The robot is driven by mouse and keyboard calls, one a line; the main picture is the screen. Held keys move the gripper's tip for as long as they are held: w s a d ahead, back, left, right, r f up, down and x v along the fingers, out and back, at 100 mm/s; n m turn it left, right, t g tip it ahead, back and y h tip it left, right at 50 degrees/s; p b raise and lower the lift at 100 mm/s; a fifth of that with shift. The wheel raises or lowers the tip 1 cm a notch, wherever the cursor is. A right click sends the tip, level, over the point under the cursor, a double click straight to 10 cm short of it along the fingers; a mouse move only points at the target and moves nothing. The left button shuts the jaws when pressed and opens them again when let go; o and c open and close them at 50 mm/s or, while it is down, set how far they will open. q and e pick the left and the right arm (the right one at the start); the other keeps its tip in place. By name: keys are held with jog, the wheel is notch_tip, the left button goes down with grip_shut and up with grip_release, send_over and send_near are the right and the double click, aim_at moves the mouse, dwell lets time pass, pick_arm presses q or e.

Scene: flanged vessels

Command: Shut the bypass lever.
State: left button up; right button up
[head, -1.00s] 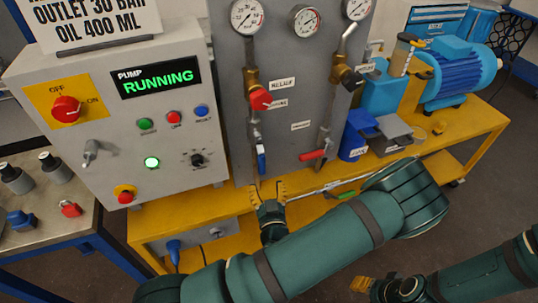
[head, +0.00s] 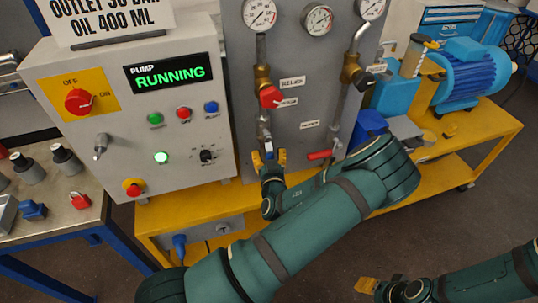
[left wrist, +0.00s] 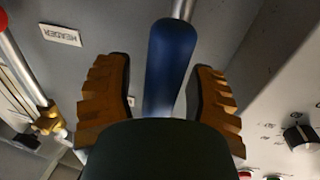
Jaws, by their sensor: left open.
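A blue lever (head: 268,147) hangs downward on the left pipe of the grey panel. A lever with a red handle (head: 319,155) lies about level on the right pipe. I cannot read which label names the bypass. My left gripper (head: 269,162) is open at the blue lever. In the left wrist view, the blue lever (left wrist: 170,62) stands between my two orange fingers (left wrist: 163,103), with gaps on both sides; its near end is hidden behind the gripper body. My right gripper (head: 366,285) is low at the bottom right, away from the panel; its opening is unclear.
A red knob (head: 270,96) sits above the blue lever. The pump control box (head: 130,110), reading RUNNING, stands close on the left. A yellow bench (head: 160,212) runs below. A blue motor (head: 468,78) stands at the right. A HEADER label (left wrist: 60,35) shows in the wrist view.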

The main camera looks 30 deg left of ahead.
pick_arm(q)
grip_shut()
jog(key=shift+w+f, duration=0.1)
jog(key=shift+w+d+f+n+b, duration=0.1)
jog(key=shift+w+d+n+b, duration=0.25)
jog(key=shift+n+b, duration=0.55)
jog(key=w+d+r+n+y+b, duration=0.2)
jog(key=r+n+b, duration=0.1)
jog(key=n, duration=0.6)
jog(key=w+d+r+n+g+y+b, duration=0.1)
jog(key=r+n+b, duration=0.3)
jog(key=n, duration=0.5)
jog(key=shift+w+d+r+n+y, duration=0.3)
jog(key=shift+w+d+r+y, duration=0.3)
jog(key=shift+w, duration=0.2)
